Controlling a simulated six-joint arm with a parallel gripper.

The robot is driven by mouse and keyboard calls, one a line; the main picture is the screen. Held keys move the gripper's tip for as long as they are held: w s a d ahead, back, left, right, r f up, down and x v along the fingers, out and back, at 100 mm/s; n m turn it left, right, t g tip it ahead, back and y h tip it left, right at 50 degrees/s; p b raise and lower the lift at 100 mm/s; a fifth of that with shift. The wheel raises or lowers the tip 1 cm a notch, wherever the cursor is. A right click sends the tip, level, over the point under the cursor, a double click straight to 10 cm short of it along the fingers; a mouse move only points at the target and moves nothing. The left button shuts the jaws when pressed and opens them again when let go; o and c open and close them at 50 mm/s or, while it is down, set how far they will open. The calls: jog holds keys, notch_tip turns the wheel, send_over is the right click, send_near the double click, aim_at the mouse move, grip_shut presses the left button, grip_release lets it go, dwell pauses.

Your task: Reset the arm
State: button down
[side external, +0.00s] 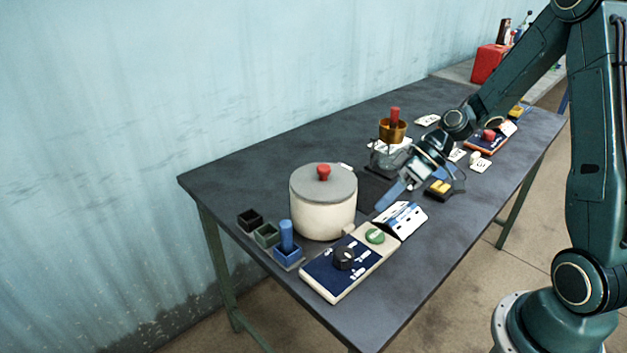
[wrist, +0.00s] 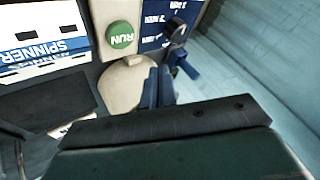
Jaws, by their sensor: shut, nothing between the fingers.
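My gripper (side external: 388,196) is shut and empty in the side external view, with its blue fingers pointing down and left above the dark table (side external: 250,180). It hangs just right of a cream pot with a grey lid and red knob (side external: 323,214). The closed fingers also show in the wrist view (wrist: 158,86). There, a green RUN button (wrist: 121,37) and a blue panel with a black dial (wrist: 172,30) lie beyond them.
The control panel (side external: 318,281) sits in front of the pot, beside a white SPINNER card (side external: 399,219). Small square holders (side external: 266,235) stand left, one with a blue peg (side external: 286,234). A brass cup (side external: 392,131) with a red handle is behind. The table's front right is bare.

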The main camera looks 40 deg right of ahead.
jog(key=s+a+r+m+t+h, duration=0.2)
jog(key=s+r+m+h, duration=0.2)
jog(key=s+r, duration=1.2)
jog(key=s+h, duration=0.1)
jog(key=h, duration=0.2)
jog(key=shift+s+a+r+h, duration=0.15)
jog(key=shift+s+h, duration=0.15)
jog(key=shift+h, duration=0.1)
